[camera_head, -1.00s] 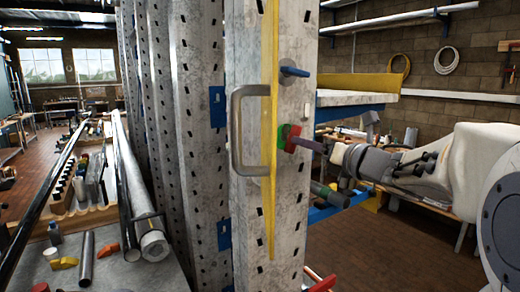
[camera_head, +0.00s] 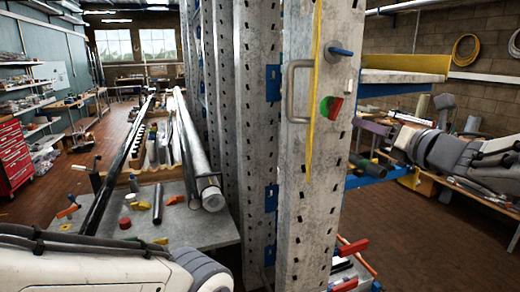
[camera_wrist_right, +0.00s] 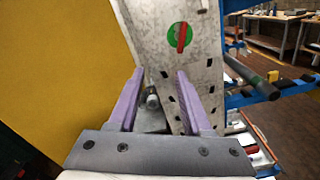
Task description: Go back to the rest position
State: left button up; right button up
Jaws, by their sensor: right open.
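My right gripper (camera_head: 376,127) comes in from the right in the head view, beside the perforated steel mast (camera_head: 295,215). In the right wrist view its two purple fingers (camera_wrist_right: 157,95) are spread apart with nothing held between them. A round green dial with a red handle (camera_head: 331,108) is on the mast, left of the gripper and apart from it. The dial also shows ahead of the fingers in the wrist view (camera_wrist_right: 180,38). My left arm's white link crosses the bottom left of the head view; its gripper is out of view.
A grey handle (camera_head: 291,92), a yellow strip (camera_head: 314,100) and a blue peg (camera_head: 341,51) are on the mast. A yellow-edged shelf (camera_head: 405,63) and a dark green cylinder (camera_head: 363,162) are near my right gripper. A bench (camera_head: 185,222) with pipes stands left.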

jog(key=s+a+f+m+g+h+b, duration=0.1)
jog(key=s+a+f+m+g, duration=0.1)
jog(key=a+f+m, duration=0.45)
jog(key=s+a+f+m+g+h+b, duration=0.1)
jog(key=s+a+f+m+g+h, duration=0.15)
jog(key=f+m, duration=0.55)
jog(key=s+a+f+m+g+h+b, duration=0.1)
jog(key=s+a+f+m+g, duration=0.2)
jog(key=a+f+m, duration=0.4)
jog(key=s+a+f+m+g+b, duration=0.1)
jog(key=s+f+m+g, duration=0.2)
jog(key=s+f, duration=0.4)
jog(key=s+a+f+m+g+b, duration=0.1)
jog(key=s+f+m+g, duration=0.3)
jog(key=s, duration=1.3)
notch_tip(320, 180, down, 3)
jog(key=shift+s+a+f+g+h, duration=0.1)
jog(key=shift+s+a+g+h, duration=0.2)
jog(key=shift+a+g, duration=0.65)
